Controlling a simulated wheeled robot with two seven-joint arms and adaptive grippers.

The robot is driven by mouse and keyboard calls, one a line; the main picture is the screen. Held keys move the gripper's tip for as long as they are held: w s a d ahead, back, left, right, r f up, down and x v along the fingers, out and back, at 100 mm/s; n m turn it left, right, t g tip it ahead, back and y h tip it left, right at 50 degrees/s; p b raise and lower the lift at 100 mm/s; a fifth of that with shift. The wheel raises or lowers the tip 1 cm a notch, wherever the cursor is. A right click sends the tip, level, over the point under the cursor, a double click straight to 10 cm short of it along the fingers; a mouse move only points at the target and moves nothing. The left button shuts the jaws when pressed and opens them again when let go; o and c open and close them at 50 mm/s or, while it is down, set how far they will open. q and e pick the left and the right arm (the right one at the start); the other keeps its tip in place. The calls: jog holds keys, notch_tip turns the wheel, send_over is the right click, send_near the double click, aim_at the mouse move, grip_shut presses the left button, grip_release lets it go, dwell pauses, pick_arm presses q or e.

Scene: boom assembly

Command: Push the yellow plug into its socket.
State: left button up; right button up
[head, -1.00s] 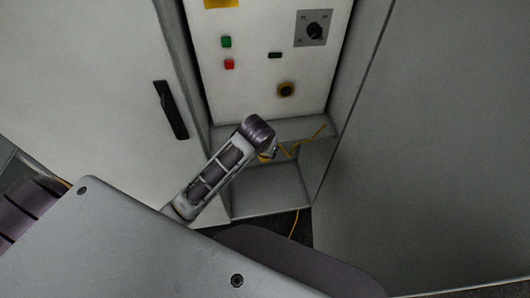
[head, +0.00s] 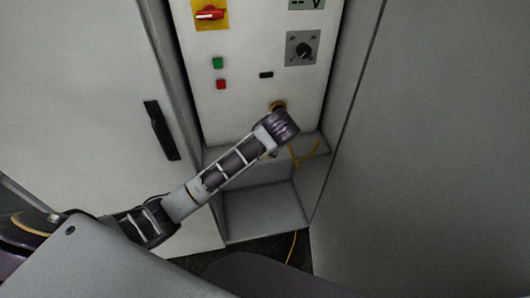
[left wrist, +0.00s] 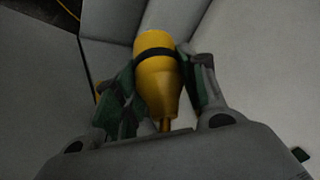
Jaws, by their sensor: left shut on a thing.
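The yellow plug (left wrist: 157,85), with a dark band around it, sits between the two fingers of my left gripper (left wrist: 163,72) in the left wrist view. The gripper is shut on it. In the head view the plug and fingers are mostly hidden by my left wrist. The round yellow-rimmed socket (head: 277,105) is low on the white panel, partly covered by my wrist at its lower edge. I cannot tell how far the plug is from the socket or whether they touch. My right gripper is not in view.
A yellow cable (head: 303,158) hangs over the grey ledge below the panel and onto the floor. The panel (head: 245,110) also carries a red switch (head: 210,14), green and red buttons and a dial (head: 303,48). Cabinet doors stand close on the left (head: 90,100) and right (head: 430,130).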

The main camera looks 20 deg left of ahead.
pick_arm(q)
jog(key=shift+w+a+m+y, duration=0.15)
jog(key=shift+w+m+y, duration=0.25)
jog(key=shift+w, duration=0.45)
jog(key=w+f+m+t+b, duration=0.25)
jog(key=w+m+t, duration=0.25)
jog(key=w+m, duration=0.3)
jog(key=d+r+m+t+h, duration=0.1)
jog(key=m+t, duration=0.1)
jog(key=w+d+m+t+h, duration=0.1)
jog(key=m+t, duration=0.1)
jog(key=d+r+m+t+h+p, duration=0.1)
jog(key=m, duration=0.2)
jog(key=shift+w+d+r+t, duration=0.15)
jog(key=shift+w+r+t, duration=0.1)
jog(key=shift+r+t, duration=0.15)
jog(key=shift+w, duration=0.15)
